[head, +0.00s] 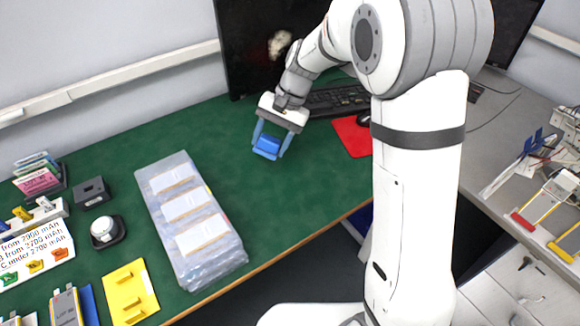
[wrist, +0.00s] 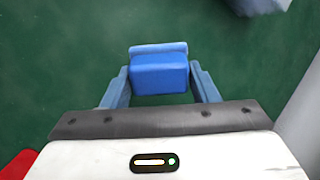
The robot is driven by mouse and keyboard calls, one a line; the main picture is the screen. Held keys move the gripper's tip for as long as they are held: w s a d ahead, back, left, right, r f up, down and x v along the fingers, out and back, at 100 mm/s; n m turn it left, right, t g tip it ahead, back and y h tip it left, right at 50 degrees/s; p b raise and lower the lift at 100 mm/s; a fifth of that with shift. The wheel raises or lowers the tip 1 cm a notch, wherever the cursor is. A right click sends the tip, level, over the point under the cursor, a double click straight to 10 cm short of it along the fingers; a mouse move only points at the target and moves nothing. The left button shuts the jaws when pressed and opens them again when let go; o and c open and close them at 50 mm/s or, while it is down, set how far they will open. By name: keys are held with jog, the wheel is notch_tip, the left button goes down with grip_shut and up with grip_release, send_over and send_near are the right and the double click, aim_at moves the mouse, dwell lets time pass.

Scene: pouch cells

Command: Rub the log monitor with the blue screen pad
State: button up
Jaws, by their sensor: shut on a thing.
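The blue screen pad (head: 267,145) is between the blue fingers of my gripper (head: 267,152). In the wrist view, the pad (wrist: 160,75) sits between both fingertips of my gripper (wrist: 160,88), with green table beyond it. My gripper is shut on the pad and points down over the table. The pad looks above the table, but the exact gap is hard to tell. A dark monitor (head: 240,50) stands at the back, behind my gripper, with a pale smudge (head: 280,43) on its screen. My arm hides part of it. Another dark screen (head: 517,25) shows at the top right, mostly hidden.
A keyboard (head: 338,99), a red mat (head: 352,138) and a mouse (head: 363,119) lie right of my gripper. A clear tray (head: 222,262) with white-labelled packs lies to the left. Green table (head: 290,200) is free in front of my gripper.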

jog(key=w+a+m+t+y+b, duration=0.2)
jog(key=w+m+y+b, duration=0.2)
jog(key=w+m+y, duration=0.15)
jog(key=m+t+b, duration=1.2)
jog(key=t+b, duration=0.1)
jog(key=t, duration=0.3)
send_near(272, 52)
jog(key=shift+p+x, duration=1.75)
jog(key=shift+x, duration=0.55)
jog(key=shift+x, duration=0.9)
